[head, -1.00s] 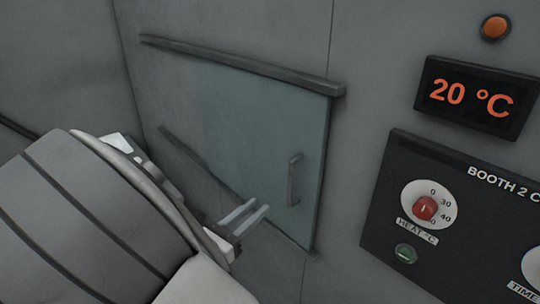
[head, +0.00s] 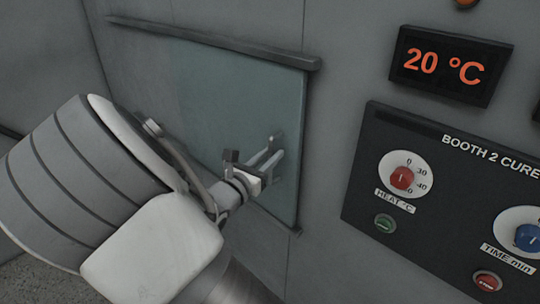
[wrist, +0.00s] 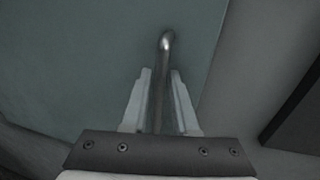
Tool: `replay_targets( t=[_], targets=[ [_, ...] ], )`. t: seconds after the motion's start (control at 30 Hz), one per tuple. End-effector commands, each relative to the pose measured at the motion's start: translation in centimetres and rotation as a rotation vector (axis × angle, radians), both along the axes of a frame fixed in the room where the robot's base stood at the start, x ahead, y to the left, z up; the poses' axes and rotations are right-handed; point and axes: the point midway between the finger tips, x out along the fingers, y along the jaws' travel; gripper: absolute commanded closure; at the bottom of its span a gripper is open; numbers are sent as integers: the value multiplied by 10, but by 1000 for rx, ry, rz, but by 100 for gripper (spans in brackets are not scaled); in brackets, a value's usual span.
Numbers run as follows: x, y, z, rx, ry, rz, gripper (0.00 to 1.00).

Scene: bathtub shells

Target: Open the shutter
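The shutter (head: 222,82) is a flat grey-green panel under a dark top rail (head: 215,41) on the grey wall, and it fills much of the wrist view (wrist: 75,60). Its upright bar handle (wrist: 166,45) is near its right edge. My gripper (head: 272,150) is at the handle. In the wrist view my gripper's two fingers (wrist: 160,75) stand on either side of the handle, with a visible gap on both sides. The fingers are open. In the head view my gripper hides most of the handle, and my arm hides the lower left of the shutter.
To the right, a dark control panel (head: 450,150) has a red heat knob (head: 402,178), a blue time knob (head: 528,237), a green button (head: 385,224) and a red button (head: 487,281). A display (head: 450,66) above reads 20 °C. Plain wall lies between the shutter and the panel.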

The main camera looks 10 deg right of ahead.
Motion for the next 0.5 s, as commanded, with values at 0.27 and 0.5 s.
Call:
replay_targets(
  t=[0.27, 0.5],
  targets=[
    [0, 0, 0, 0, 0, 0, 100],
    [0, 0, 0, 0, 0, 0, 100]
  ],
)
